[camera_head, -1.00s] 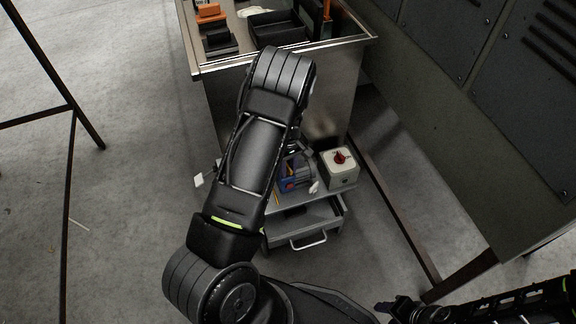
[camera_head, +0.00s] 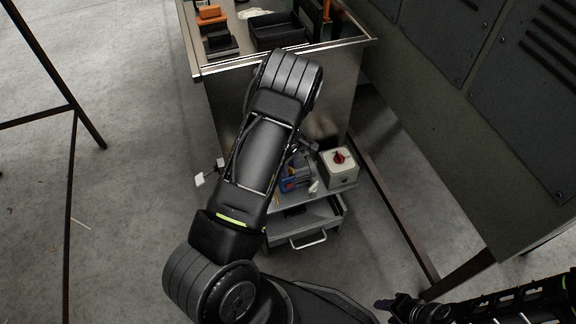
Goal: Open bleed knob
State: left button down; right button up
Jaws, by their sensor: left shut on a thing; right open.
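A white box (camera_head: 338,168) with a red knob (camera_head: 340,156) on its top stands on a small grey cart (camera_head: 336,205). I cannot tell whether this is the bleed knob. My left arm reaches up across the middle and bends down behind itself. My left gripper is mostly hidden behind that arm; a dark part (camera_head: 302,147) that may belong to it shows just left of the white box. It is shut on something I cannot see. A small white piece (camera_head: 206,178) shows left of the arm. My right gripper (camera_head: 394,307) is open and empty at the bottom right.
A metal bench (camera_head: 335,95) with orange and black things on it stands behind the cart. Small blue and red items (camera_head: 291,184) lie beside the white box. A grey cabinet (camera_head: 480,150) fills the right side. Open floor (camera_head: 130,230) lies to the left.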

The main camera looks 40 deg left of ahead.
pick_arm(q)
jog(key=shift+n+p, duration=0.3)
jog(key=shift+n, duration=0.6)
jog(key=shift+n, duration=1.1)
jog(key=shift+p, duration=0.3)
jog(key=shift+n, duration=0.9)
jog(key=shift+p, duration=0.3)
